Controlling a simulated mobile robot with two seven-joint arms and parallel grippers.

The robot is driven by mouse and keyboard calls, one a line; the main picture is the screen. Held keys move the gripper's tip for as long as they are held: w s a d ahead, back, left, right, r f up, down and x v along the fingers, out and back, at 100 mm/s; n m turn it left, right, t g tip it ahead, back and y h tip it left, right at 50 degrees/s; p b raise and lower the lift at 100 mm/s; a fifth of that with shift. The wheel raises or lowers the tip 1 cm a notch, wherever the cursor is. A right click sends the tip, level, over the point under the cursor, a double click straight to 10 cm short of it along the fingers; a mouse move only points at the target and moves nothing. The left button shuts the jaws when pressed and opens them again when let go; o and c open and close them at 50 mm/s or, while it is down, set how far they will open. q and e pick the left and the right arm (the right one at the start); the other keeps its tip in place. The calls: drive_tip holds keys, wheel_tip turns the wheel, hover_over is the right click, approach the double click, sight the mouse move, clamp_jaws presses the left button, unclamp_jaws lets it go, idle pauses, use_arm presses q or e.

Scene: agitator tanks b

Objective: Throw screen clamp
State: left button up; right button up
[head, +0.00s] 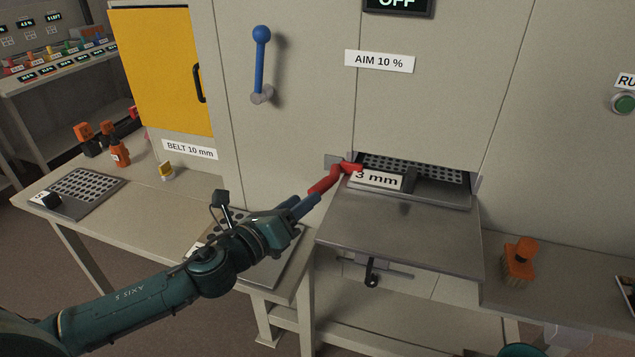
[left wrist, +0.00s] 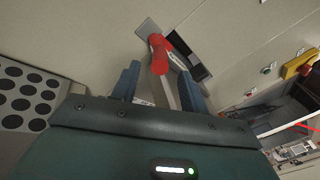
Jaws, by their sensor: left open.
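The screen clamp is a red-handled lever (head: 328,182) on the machine front, at the left end of the slot with the perforated screen (head: 420,168). Its upper end bends right, beside the "3 mm" label (head: 377,180). My left gripper (head: 304,203) is open, just below and left of the handle, pointing up at it. In the left wrist view the red handle (left wrist: 159,52) lies ahead of the spread blue fingers (left wrist: 160,82), roughly between them. I cannot tell whether they touch it. My right gripper is not in view.
A grey shelf (head: 400,228) juts out below the slot. A blue lever (head: 260,65) and yellow door (head: 160,70) are up left. An orange brush-like object (head: 519,260) stands on the right bench. Small items and a perforated plate (head: 88,186) lie on the left bench.

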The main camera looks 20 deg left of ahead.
sight(318, 189)
use_arm(q)
drive_tip(key=x, duration=0.6)
drive_tip(key=shift+p, duration=0.35)
drive_tip(key=shift+c, duration=0.2)
clamp_jaws()
